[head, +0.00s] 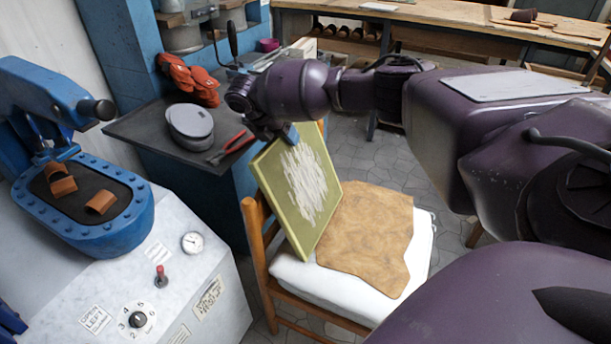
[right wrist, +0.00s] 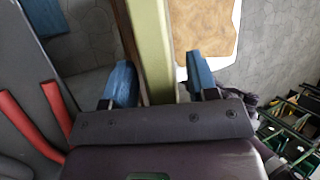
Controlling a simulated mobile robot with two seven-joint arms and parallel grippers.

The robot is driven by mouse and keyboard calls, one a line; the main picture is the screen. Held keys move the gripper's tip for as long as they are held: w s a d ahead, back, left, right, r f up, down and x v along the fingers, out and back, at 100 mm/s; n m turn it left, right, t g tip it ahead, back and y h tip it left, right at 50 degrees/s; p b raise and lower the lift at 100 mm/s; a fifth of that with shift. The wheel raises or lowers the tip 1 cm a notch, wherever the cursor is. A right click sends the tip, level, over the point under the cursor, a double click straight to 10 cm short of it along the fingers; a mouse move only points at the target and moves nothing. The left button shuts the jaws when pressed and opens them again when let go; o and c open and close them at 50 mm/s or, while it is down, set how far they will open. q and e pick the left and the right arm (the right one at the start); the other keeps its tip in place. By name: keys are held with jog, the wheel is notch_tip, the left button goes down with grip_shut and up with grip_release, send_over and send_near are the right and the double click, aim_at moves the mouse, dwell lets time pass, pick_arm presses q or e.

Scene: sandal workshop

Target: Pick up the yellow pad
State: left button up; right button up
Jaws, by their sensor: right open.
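The yellow pad (head: 293,188) is a flat yellow-green board with a patch of white strokes on its face. It stands tilted on a chair, leaning against the wooden backrest (head: 256,232). My right gripper (head: 286,136) is at the pad's top edge, coming from above. In the right wrist view, the pad's narrow edge (right wrist: 152,45) runs between the two blue fingers of my right gripper (right wrist: 159,78). The fingers are apart, with gaps on both sides of the pad. My left gripper is not in view.
A brown leather piece (head: 370,235) lies on the white chair seat (head: 422,245) beside the pad. A dark bench top (head: 150,125) left of the chair holds red-handled pliers (head: 230,147) and a grey round item (head: 190,125). A blue press (head: 85,222) stands at left.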

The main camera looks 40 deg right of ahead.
grip_shut()
dwell(0.3)
jog(key=shift+r, duration=0.1)
dwell(1.0)
jog(key=shift+w+r, duration=0.1)
jog(key=shift+r, duration=0.1)
